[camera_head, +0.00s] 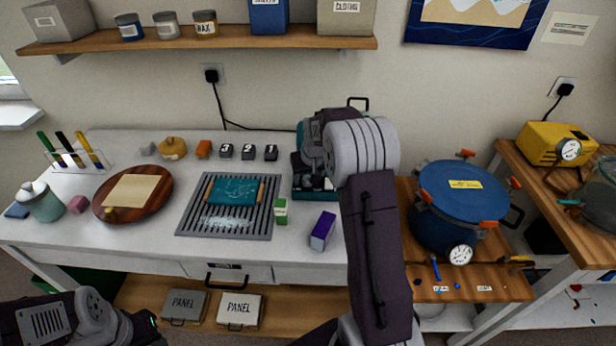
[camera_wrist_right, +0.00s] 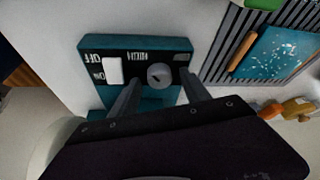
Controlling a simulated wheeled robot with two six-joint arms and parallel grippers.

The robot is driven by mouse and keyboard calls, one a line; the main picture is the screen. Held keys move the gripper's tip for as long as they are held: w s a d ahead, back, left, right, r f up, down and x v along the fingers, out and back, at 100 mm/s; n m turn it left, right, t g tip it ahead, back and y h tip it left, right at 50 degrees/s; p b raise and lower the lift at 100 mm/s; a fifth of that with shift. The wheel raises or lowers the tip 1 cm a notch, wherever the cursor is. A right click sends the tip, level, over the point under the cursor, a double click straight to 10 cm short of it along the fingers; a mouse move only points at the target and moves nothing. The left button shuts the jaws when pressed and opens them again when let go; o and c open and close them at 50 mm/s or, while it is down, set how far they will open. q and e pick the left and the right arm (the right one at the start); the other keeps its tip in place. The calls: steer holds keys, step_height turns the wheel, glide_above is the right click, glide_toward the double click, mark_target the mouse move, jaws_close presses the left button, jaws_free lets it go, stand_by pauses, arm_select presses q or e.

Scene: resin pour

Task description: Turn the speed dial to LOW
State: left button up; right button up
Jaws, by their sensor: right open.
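The speed dial (camera_wrist_right: 160,75) is a round pale grey knob on the dark front panel of a teal machine (camera_wrist_right: 178,45), seen upside down in the right wrist view. A white rocker switch (camera_wrist_right: 113,70) marked OFF and ON sits beside it. The small lettering around the dial is too blurred to read. My right gripper (camera_wrist_right: 160,86) is open, its two fingers spread on either side of the dial, with gaps showing between them and it. In the head view my right wrist hides most of the teal machine (camera_head: 318,194). My left gripper is out of view.
A slotted grey tray (camera_head: 190,220) with a teal panel (camera_head: 236,190) lies left of the machine. A green box (camera_head: 281,211) and a purple box (camera_head: 322,231) stand close in front. A blue pressure pot (camera_head: 450,205) stands to the right. A shelf (camera_head: 270,39) runs above.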

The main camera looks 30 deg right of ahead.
jaws_close()
